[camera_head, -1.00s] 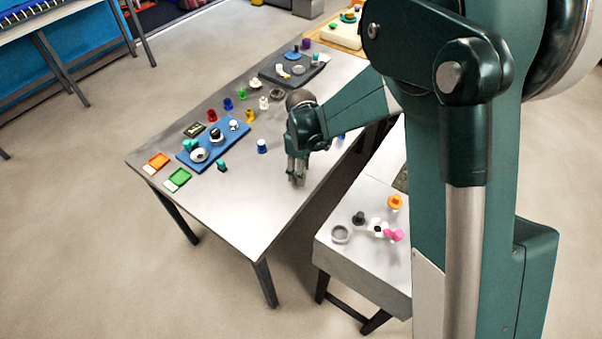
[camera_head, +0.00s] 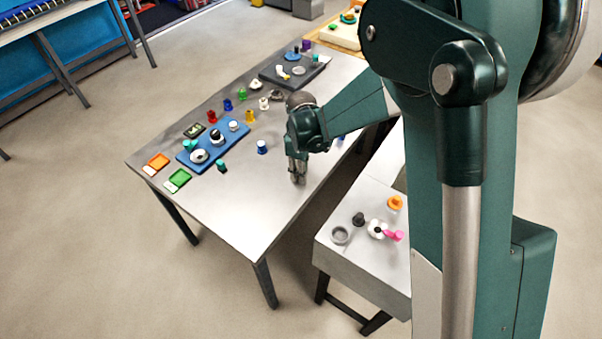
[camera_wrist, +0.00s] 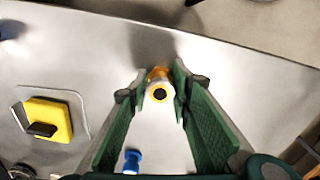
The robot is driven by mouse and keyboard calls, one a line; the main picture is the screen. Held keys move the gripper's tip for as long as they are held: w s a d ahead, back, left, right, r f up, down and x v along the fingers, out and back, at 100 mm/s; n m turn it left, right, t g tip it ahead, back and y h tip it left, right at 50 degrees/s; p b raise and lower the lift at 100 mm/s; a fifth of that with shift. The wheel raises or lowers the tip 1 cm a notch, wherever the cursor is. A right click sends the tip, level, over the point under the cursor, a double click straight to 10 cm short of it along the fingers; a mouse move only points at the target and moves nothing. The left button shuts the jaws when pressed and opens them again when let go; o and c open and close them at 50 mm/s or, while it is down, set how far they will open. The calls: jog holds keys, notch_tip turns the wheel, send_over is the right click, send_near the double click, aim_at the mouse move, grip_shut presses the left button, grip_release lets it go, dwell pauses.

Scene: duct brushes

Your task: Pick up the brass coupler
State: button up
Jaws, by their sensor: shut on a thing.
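The brass coupler (camera_wrist: 158,91) is a small golden piece with a pale ring and a dark hole, seen from above in the wrist view. My gripper (camera_wrist: 160,80) has its two green-padded fingers on either side of it, shut on it at the fingertips. In the head view my gripper (camera_head: 298,178) points down at the near right part of the grey table (camera_head: 240,215). The coupler is hidden or too small to make out there.
A blue piece (camera_wrist: 132,160) and a yellow block (camera_wrist: 48,118) with a black knob show in the wrist view. A blue board (camera_head: 213,146), green tray (camera_head: 177,180) and orange tray (camera_head: 158,160) lie left. The table's near end is clear.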

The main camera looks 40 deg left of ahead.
jog(key=shift+r, duration=0.15)
jog(key=shift+r+p, duration=0.65)
jog(key=shift+r, duration=4.2)
